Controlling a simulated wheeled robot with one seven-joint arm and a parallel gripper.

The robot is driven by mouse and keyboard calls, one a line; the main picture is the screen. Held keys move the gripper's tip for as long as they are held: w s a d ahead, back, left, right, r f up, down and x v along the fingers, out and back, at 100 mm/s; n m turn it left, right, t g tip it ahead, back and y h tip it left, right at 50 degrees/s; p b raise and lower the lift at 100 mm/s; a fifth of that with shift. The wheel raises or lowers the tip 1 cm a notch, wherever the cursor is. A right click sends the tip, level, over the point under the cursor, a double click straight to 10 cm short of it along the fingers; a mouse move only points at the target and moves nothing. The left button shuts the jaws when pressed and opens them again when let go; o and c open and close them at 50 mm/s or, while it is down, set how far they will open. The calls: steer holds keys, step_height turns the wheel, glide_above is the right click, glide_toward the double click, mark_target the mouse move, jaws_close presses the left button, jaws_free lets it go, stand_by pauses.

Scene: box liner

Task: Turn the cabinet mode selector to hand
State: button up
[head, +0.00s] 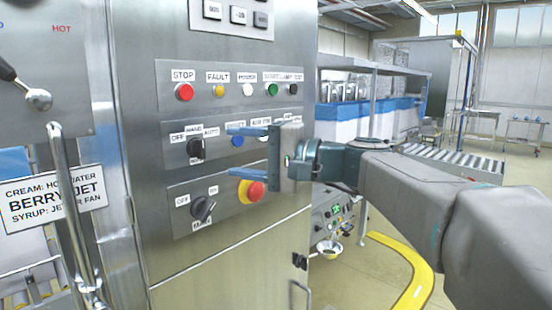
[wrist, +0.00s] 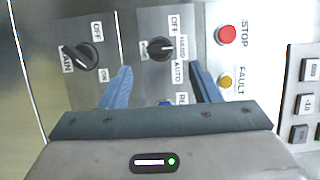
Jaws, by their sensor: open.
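The mode selector (head: 196,148) is a black knob on the cabinet's middle plate, labelled OFF, HAND and AUTO. It also shows in the wrist view (wrist: 160,48), where the picture is turned sideways. Its exact pointer setting is too small to read surely. My gripper (head: 230,149) is open and empty, with its two blue fingers spread one above the other, to the right of the knob in the head view. In the wrist view, the gripper (wrist: 160,72) has the knob between the lines of its fingers, beyond the tips. The fingers appear apart from the knob.
Below is a black MAIN switch (head: 203,208) and a red emergency button (head: 251,191), partly close to my gripper. Above is a plate with the red STOP button (head: 184,92) and a yellow FAULT lamp (head: 218,90). A metal handle (head: 75,215) stands at the left.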

steer(key=v, duration=0.7)
steer(key=shift+d, duration=0.25)
steer(key=shift+s, duration=0.1)
steer(key=s+d+f+g+h+p, duration=0.1)
steer(key=s+d+f+h+p, duration=0.2)
steer(key=f, duration=0.4)
steer(key=s+f+g+h+p, duration=0.1)
steer(key=s+f+h+p, duration=0.25)
steer(key=f+h, duration=0.2)
steer(key=s+d+f+n+h+p, duration=0.3)
steer(key=s+d+f+h+p, duration=0.4)
steer(key=d, duration=0.5)
step_height(320, 180, down, 3)
steer(key=shift+s+d+r+g+h, duration=0.25)
steer(key=shift+s+d+g+h, duration=0.15)
steer(key=shift+s+h, duration=0.55)
steer(key=c, duration=0.4)
steer(key=shift+a+n, duration=0.2)
steer(key=shift+n, duration=0.1)
steer(key=shift+c, duration=0.2)
